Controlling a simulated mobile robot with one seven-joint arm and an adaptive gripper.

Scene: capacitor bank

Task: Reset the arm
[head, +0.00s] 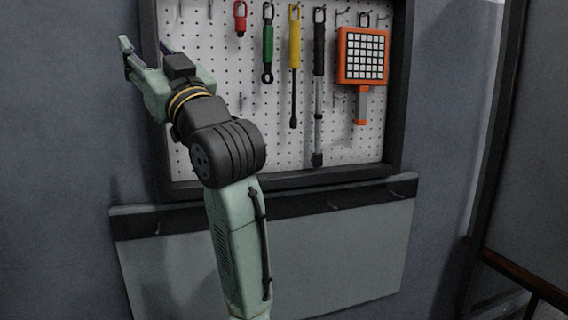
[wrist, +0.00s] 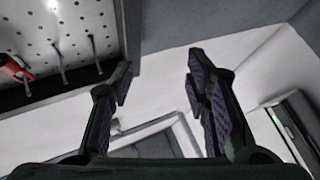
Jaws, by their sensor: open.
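My gripper (head: 128,52) is at the upper left in the head view, at the end of my raised green and black arm. It is beside the left edge of the pegboard's dark frame. In the wrist view my gripper (wrist: 158,85) shows two dark fingers with purple pads, spread apart with nothing between them. Behind the fingers are a pale wall or ceiling and a door-like frame (wrist: 160,140).
A white pegboard (head: 345,150) holds a red tool (head: 240,18), a green wrench (head: 268,45), a yellow screwdriver (head: 294,50), a black-handled tool (head: 319,50) and an orange gridded tool (head: 363,56). A grey panel (head: 350,255) is below. A dark railing (head: 520,278) stands at right.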

